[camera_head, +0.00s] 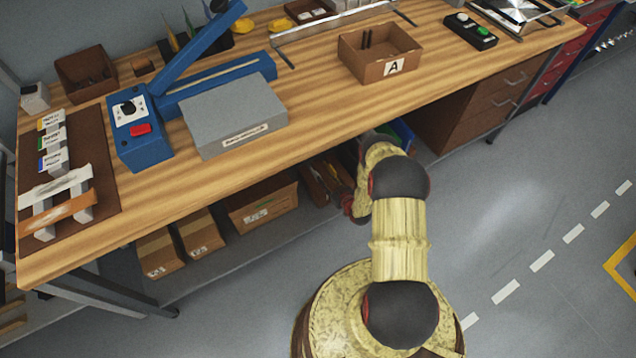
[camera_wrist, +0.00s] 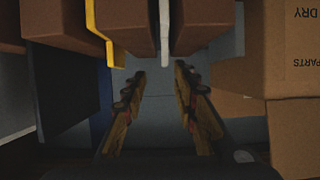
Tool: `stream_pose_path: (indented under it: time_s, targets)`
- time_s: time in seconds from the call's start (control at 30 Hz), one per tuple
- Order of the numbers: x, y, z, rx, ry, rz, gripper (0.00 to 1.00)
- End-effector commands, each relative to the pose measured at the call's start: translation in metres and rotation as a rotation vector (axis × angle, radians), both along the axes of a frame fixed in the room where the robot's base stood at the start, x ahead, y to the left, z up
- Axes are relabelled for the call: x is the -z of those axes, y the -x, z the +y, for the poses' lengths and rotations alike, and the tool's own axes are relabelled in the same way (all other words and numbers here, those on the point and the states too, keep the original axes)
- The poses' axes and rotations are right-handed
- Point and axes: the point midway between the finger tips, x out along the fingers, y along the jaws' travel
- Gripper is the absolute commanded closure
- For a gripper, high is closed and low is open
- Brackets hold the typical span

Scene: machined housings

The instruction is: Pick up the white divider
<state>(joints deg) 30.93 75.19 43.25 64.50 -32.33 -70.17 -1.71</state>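In the wrist view the white divider (camera_wrist: 164,32) is a thin upright strip between two brown boxes, at the top centre. My gripper (camera_wrist: 159,78) is open and empty, its two fingers spread apart and pointing toward the divider. The divider lies beyond the fingertips, roughly in line with the gap between them, and is not touched. In the head view my arm reaches under the workbench, and I cannot make out the divider there.
A yellow divider (camera_wrist: 104,38) stands left of the white one, beyond a brown box (camera_wrist: 126,22). Printed cartons (camera_wrist: 290,62) close off the right side. A dark panel (camera_wrist: 68,88) is at left.

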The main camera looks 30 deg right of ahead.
Motion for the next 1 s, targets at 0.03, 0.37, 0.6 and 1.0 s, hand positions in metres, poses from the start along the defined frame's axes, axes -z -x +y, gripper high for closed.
stream_pose_path:
  time_s: [0.03,0.37,0.6,1.0]
  targets:
    - [0.004,-0.003,0.001,-0.001,-0.001,0.002,0.71]
    - [0.016,-0.038,0.01,-0.001,0.001,0.002,0.71]
    - [0.02,-0.053,0.01,0.0,0.0,0.004,0.71]
    - [0.019,-0.053,0.01,0.001,0.0,0.004,0.87]
